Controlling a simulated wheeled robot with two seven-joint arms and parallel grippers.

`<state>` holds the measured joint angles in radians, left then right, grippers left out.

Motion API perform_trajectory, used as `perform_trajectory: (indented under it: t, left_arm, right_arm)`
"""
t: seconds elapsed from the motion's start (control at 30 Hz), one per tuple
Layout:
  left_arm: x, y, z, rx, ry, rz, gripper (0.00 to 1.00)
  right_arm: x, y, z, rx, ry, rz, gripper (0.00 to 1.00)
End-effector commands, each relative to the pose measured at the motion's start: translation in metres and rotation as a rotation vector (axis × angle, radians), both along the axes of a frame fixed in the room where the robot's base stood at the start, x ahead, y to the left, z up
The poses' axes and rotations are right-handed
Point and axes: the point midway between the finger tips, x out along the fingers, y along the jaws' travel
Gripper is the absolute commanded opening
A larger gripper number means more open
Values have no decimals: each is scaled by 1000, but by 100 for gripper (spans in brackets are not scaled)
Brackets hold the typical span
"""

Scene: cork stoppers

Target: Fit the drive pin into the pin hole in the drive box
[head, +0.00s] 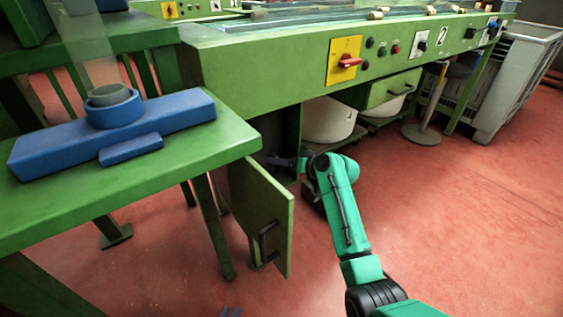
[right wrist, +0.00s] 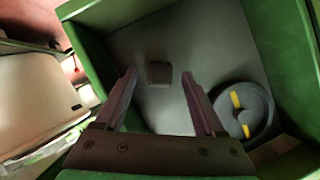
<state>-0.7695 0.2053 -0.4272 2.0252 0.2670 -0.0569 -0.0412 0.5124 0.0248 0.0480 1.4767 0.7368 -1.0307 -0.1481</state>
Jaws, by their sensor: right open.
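A green cabinet with its door (head: 262,215) swung open stands under the long green machine; it looks like the drive box. My right gripper (head: 274,160) reaches into its opening. In the right wrist view the right gripper (right wrist: 160,88) is open, with nothing between its fingers. Beyond the fingertips, a small dark squarish shape (right wrist: 159,73) shows in the grey interior; I cannot tell whether it is the pin, a block or a hole. A grey disc (right wrist: 251,96) with yellow marks is right of the fingers. Only tips of my left gripper (head: 231,312) show at the bottom edge.
A green table (head: 60,215) at the left bears a blue fixture (head: 55,150) with a grey ring. The open door is close left of my right arm. White tubs (head: 328,120) sit under the machine. The red floor (head: 470,230) is clear at right.

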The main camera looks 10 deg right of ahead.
Motion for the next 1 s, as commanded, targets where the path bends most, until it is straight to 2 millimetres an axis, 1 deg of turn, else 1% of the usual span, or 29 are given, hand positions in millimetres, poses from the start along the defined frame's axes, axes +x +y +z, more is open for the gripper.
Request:
perform_trajectory:
  t: [0.13, 0.2, 0.23, 0.47, 0.6, 0.7, 0.8, 0.9, 1.0]
  left_arm:
    - [0, 0, 1, 7, 8, -7, 27]
    - [1, 0, 4, 20, 25, -20, 27]
    - [0, 0, 8, 23, 29, -22, 27]
    - [0, 1, 31, 42, 50, -37, 27]
    - [0, 2, 44, 54, 66, -45, 27]
    - [2, 8, 49, 100, 118, -61, 27]
    - [3, 15, 50, 143, 168, -73, 27]
    - [3, 19, 49, 167, 201, -80, 27]
    - [3, 21, 49, 175, 210, -82, 27]
  right_arm:
    - [0, 0, -1, -1, 2, 0, 71]
    - [0, 0, -1, -1, 2, 0, 71]
    - [-4, -3, 2, -2, 2, -1, 71]
    - [-40, -29, 22, -3, 3, -2, 71]
    - [-67, -47, 36, -3, 3, 0, 71]
    - [-86, -61, 45, -4, 1, -1, 71]
    - [-100, -71, 51, -1, -1, 0, 71]
    - [-108, -76, 54, -1, -1, 2, 71]
    - [-110, -77, 54, 0, 0, 2, 71]
